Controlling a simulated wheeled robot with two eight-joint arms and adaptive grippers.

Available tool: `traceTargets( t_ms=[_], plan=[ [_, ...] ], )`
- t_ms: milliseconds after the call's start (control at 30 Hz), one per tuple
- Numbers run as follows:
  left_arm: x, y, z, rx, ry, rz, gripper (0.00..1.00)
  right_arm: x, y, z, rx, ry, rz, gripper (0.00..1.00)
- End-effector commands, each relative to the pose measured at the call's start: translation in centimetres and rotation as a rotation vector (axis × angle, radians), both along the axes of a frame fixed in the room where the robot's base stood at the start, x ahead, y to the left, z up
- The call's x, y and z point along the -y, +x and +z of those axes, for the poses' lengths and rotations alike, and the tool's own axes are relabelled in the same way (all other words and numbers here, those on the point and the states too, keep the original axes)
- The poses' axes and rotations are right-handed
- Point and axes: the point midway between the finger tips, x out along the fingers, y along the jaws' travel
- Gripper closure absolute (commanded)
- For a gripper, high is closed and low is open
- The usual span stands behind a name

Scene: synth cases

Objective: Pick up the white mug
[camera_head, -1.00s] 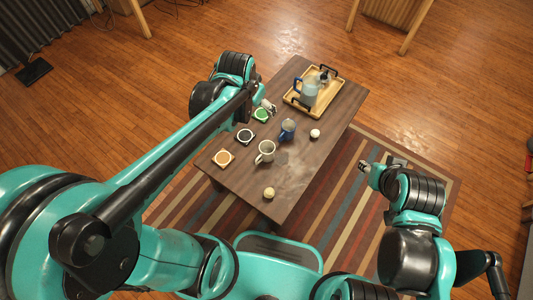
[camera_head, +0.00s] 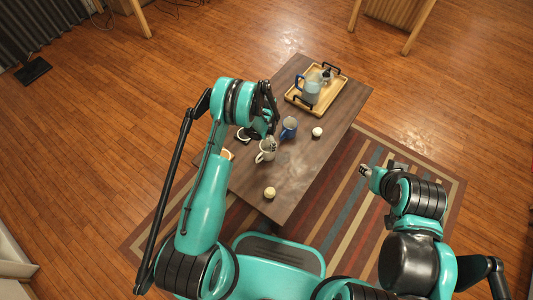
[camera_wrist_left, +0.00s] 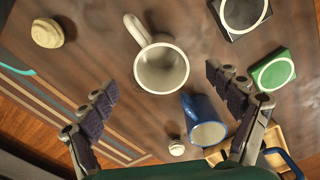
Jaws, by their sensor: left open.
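The white mug (camera_head: 264,156) stands on the dark wooden table, partly covered by my left gripper (camera_head: 271,143) in the head view. In the left wrist view the white mug (camera_wrist_left: 161,68) shows its open top, with its handle toward the top left. My left gripper (camera_wrist_left: 162,84) is open and empty, its two fingers apart below the mug on either side in that view. My right gripper (camera_head: 365,171) is off the table's right side, over the striped rug; it is too small to tell its opening.
A blue mug (camera_head: 289,128) stands close to the white mug. Small pale round items (camera_head: 270,192) (camera_head: 317,132) lie nearby. A wooden tray (camera_head: 332,95) with a pitcher is at the table's far end. Green (camera_wrist_left: 273,72) and black (camera_wrist_left: 245,14) coasters are beside the mugs.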

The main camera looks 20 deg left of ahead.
Motion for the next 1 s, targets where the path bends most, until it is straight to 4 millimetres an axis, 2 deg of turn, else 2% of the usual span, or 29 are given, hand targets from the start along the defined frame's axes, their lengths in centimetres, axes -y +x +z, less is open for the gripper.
traceTargets(
  t_ms=[100, 367, 567, 833, 867, 1000],
  plan=[
    [0.0, -0.1, -1.7, -0.003, 0.0, -0.003, 0.1, 0.0, 0.0, -0.6, 0.0, 0.0, 0.0, 0.6],
    [-0.1, 0.0, -4.4, -0.002, -0.001, -0.002, 0.1, 0.0, 0.0, -2.0, 0.0, 0.0, 0.0, 0.6],
    [-0.1, 0.0, -7.5, -0.001, 0.0, -0.001, 0.1, 0.0, 0.0, -3.8, 0.0, 0.0, 0.0, 0.6],
    [-0.1, 0.0, -7.8, -0.001, 0.0, -0.001, 0.1, 0.0, 0.0, -3.7, 0.0, 0.0, 0.0, 0.6],
    [-0.1, 0.0, -7.8, -0.001, 0.0, -0.001, 0.15, 0.0, 0.0, -3.7, 0.0, 0.0, 0.0, 0.6],
    [-0.1, 0.0, -7.8, -0.001, 0.0, -0.001, 0.52, 0.0, 0.0, -3.7, 0.0, 0.0, 0.0, 0.6]
  ],
)
